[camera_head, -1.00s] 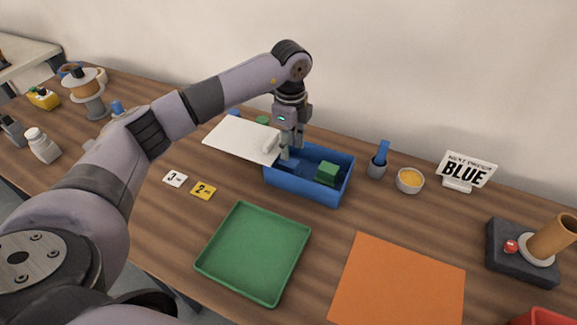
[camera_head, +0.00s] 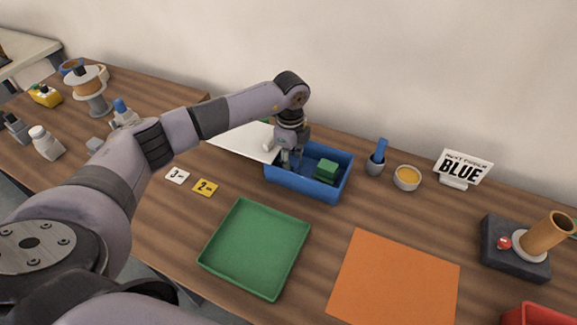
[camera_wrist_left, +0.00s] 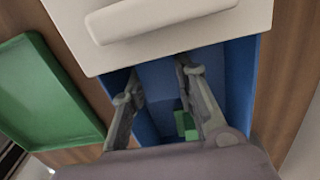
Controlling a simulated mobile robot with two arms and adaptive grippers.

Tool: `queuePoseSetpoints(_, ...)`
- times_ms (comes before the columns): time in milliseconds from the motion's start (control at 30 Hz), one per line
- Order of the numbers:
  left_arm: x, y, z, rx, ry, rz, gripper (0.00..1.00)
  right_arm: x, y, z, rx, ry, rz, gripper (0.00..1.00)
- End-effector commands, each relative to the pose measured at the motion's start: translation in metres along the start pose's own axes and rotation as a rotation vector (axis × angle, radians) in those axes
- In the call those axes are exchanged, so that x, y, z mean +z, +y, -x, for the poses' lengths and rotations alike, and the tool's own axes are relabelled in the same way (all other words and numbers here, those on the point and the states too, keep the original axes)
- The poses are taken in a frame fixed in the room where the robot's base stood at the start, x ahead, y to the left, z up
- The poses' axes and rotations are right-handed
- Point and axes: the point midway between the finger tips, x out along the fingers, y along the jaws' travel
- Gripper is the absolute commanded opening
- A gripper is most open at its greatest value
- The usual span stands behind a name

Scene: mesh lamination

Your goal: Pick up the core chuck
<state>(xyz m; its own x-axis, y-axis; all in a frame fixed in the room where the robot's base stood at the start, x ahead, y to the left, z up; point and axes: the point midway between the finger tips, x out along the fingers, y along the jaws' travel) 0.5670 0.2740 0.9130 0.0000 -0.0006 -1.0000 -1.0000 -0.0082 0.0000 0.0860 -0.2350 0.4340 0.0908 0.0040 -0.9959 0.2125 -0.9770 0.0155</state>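My left gripper (camera_head: 291,160) points down into the left part of a blue bin (camera_head: 318,190). In the left wrist view the left gripper (camera_wrist_left: 160,85) is open, its two fingers apart with the bin's blue interior between them. A green block (camera_head: 327,170) lies in the right part of the bin; a green piece (camera_wrist_left: 185,122) also shows beside one finger in the wrist view. No piece is clearly identifiable as the core chuck; the gripper hides part of the bin's left side. My right gripper is not in view.
A green tray (camera_head: 255,250) and orange mat (camera_head: 395,280) lie in front.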

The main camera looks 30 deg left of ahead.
Motion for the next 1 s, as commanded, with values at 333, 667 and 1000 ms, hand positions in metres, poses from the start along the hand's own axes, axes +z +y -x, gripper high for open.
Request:
queuePoseSetpoints(333, 0.000, 0.000, 0.001, 0.000, 0.000, 0.000, 0.01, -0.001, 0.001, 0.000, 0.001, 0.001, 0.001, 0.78)
queuePoseSetpoints(667, 0.000, 0.000, 0.001, -0.001, 0.000, 0.000, 0.00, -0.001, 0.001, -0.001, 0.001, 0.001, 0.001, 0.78)
queuePoseSetpoints(1000, -0.004, -0.002, 0.028, -0.005, 0.001, 0.000, 0.00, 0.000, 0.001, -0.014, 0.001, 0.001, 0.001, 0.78)
